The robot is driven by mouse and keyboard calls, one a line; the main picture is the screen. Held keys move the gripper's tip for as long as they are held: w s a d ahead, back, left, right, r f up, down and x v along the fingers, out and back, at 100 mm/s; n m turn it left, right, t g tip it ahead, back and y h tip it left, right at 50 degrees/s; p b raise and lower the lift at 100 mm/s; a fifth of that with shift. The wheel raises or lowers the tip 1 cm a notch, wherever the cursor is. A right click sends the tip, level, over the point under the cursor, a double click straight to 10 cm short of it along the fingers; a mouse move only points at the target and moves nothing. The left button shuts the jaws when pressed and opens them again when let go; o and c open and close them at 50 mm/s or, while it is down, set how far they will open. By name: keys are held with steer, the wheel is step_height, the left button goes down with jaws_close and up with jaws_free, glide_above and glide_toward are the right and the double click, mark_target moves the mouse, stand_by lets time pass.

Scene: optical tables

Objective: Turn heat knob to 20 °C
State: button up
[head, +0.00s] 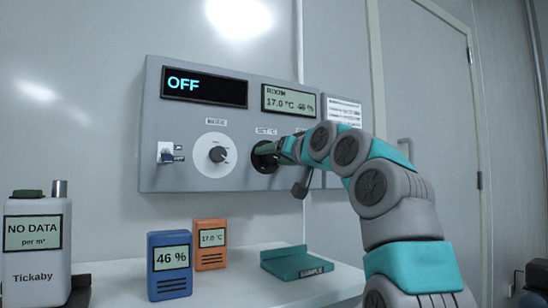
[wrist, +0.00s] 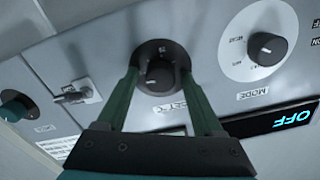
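The heat knob is a dark round knob (wrist: 158,74) on a black dial above an upside-down SET °C label in the wrist view. In the head view its dark dial (head: 262,163) is partly hidden by my gripper (head: 276,150). In the wrist view the two green fingers of my gripper (wrist: 160,80) stand apart, one on each side of the knob. Gaps seem to show between fingers and knob, but I cannot tell about contact at the tips. The knob's setting is not readable. The room display (head: 290,101) reads 17.0 °C and 46 %.
The grey wall panel (head: 200,185) also carries the MODE knob (head: 217,154), a switch (head: 167,153) and a screen (head: 204,87) reading OFF. Another knob (wrist: 14,108) and a latch (wrist: 78,93) show in the wrist view. A blue meter (head: 169,265) and orange meter (head: 210,244) stand below.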

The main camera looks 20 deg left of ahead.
stand_by(0.3)
steer(key=b+v, duration=0.4)
steer(key=v, duration=0.3)
steer(key=shift+s+d, duration=0.25)
steer(key=shift+d, duration=0.05)
